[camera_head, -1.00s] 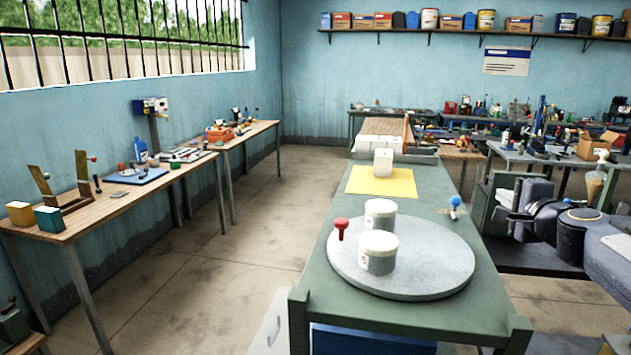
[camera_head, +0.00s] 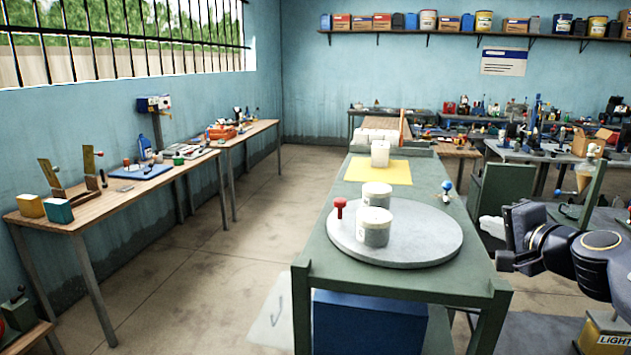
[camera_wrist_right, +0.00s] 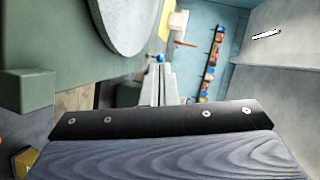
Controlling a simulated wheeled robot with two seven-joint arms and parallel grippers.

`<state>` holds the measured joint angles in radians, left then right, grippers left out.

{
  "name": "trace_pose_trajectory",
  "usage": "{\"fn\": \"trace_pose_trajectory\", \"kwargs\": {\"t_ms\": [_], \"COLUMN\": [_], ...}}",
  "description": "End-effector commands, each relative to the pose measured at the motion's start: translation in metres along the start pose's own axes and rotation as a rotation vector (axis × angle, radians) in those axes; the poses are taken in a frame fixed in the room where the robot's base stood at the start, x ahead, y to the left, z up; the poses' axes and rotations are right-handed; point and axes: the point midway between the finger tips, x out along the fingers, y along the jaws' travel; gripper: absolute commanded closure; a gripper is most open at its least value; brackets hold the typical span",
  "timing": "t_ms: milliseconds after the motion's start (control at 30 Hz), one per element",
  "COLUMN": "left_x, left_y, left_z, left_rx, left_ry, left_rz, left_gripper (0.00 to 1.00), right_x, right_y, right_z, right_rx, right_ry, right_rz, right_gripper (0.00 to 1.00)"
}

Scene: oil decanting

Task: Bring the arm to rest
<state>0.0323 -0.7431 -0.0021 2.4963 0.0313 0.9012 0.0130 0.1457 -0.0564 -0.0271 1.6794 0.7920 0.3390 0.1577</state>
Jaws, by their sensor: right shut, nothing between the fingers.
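My right arm reaches in from the right in the head view. Its gripper (camera_head: 490,228) hangs in the air to the right of the green bench (camera_head: 455,280), apart from it and empty. In the right wrist view the fingers (camera_wrist_right: 163,90) lie together, shut with nothing between them. The grey round plate (camera_head: 440,246) on the bench bears two white-lidded tubs, a front one (camera_head: 374,228) and a rear one (camera_head: 376,195), and a red-topped peg (camera_head: 340,208). My left gripper is not in view.
A yellow mat (camera_head: 360,172) with a white container (camera_head: 380,153) lies farther back on the bench. A blue-topped item (camera_head: 446,187) is at the bench's right edge. A wooden table (camera_head: 100,203) with tools stands left. Open floor (camera_head: 240,215) lies between them.

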Motion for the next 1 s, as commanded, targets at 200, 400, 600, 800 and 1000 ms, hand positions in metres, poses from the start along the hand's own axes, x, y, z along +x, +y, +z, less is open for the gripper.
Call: {"fn": "trace_pose_trajectory", "kwargs": {"t_ms": [200, 400, 600, 800, 1000], "left_x": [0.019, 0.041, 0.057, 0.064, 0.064], "left_y": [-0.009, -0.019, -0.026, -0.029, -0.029], "left_z": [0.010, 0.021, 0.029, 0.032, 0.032], "left_rx": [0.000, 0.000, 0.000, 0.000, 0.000], "left_ry": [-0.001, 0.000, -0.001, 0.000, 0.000], "left_rz": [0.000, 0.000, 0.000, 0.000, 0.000], "left_gripper": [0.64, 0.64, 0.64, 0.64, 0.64], "right_x": [-0.042, -0.105, -0.166, -0.199, -0.205], "right_y": [0.055, 0.149, 0.252, 0.309, 0.318], "right_z": [0.068, 0.152, 0.216, 0.241, 0.245], "right_rx": [-0.186, -0.449, -0.685, -0.808, -0.829], "right_ry": [-0.156, -0.370, -0.565, -0.667, -0.685], "right_rz": [0.081, 0.212, 0.357, 0.445, 0.462], "right_gripper": [1.00, 1.00, 1.00, 1.00, 1.00]}}
